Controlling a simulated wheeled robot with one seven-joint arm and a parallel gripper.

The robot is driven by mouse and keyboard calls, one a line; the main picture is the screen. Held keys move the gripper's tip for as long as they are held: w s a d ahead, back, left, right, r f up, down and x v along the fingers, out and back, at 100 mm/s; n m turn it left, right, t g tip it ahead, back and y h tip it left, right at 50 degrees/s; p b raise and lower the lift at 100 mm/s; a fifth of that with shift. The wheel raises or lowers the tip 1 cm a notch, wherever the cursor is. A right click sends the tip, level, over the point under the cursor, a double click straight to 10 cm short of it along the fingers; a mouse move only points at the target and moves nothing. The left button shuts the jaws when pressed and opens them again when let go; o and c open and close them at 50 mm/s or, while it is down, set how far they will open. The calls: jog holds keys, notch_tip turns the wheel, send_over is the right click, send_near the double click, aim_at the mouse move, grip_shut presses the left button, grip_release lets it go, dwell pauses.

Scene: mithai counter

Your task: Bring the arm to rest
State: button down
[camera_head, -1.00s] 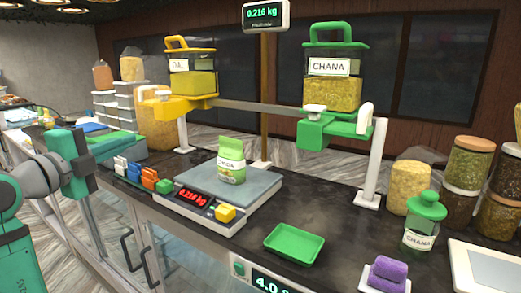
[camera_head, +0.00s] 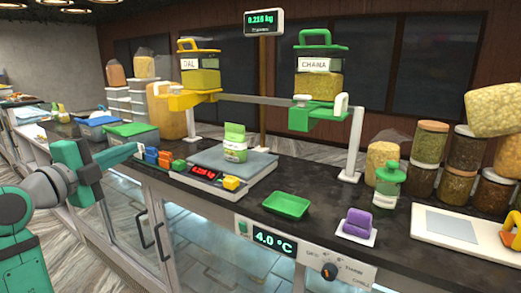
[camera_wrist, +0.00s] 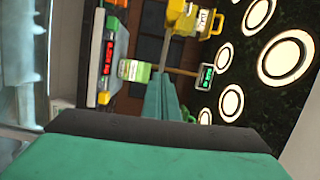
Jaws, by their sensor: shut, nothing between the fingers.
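My teal gripper (camera_head: 126,153) is at the left in the head view, beside the front left edge of the counter. Its fingers point right, toward a row of small coloured blocks. In the wrist view the teal fingers (camera_wrist: 159,98) are together, with nothing between them. My arm is bent at the lower left of the head view, clear of the counter top. Whether the gripper touches the counter edge cannot be told.
A green and white pouch (camera_head: 235,143) stands on the scale (camera_head: 255,164); the display (camera_head: 263,18) reads 0.216 kg. A green tray (camera_head: 286,205), a purple block (camera_head: 357,221) and a green-lidded jar (camera_head: 388,185) stand on the counter to the right. The floor (camera_head: 90,255) beside my arm looks clear.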

jog(key=w+d+f+n+t+y, duration=0.1)
jog(key=w+f+n, duration=0.15)
jog(key=f, duration=0.45)
jog(key=w+d+f+n+y, duration=0.1)
jog(key=w+f+n, duration=0.15)
jog(key=f, duration=0.55)
jog(key=s+d+f+n+y, duration=0.1)
jog(key=s+d+f+n, duration=0.3)
jog(key=f, duration=0.7)
jog(key=s+d+f+n+g+y, duration=0.1)
jog(key=s+d+f+n+y, duration=0.3)
jog(key=f, duration=0.6)
jog(key=s+d+f+n+h, duration=0.1)
jog(key=s+d+f+n, duration=0.15)
jog(key=d+f, duration=0.6)
jog(key=s+d+f+n+g+y, duration=0.15)
jog(key=s+d+f, duration=0.25)
jog(key=s+f, duration=0.45)
jog(key=s+d+f+n, duration=0.3)
jog(key=s+f, duration=0.2)
jog(key=s, duration=0.6)
jog(key=s+d+r+h, duration=0.1)
jog(key=s+d+r, duration=0.1)
jog(key=s, duration=0.9)
jog(key=s+d+r+h, duration=0.1)
jog(key=s+d+r, duration=0.1)
jog(key=s, duration=0.8)
jog(key=shift+s+d+r+n, duration=0.3)
jog(key=shift+s+d+n, duration=0.1)
jog(key=shift+d, duration=0.5)
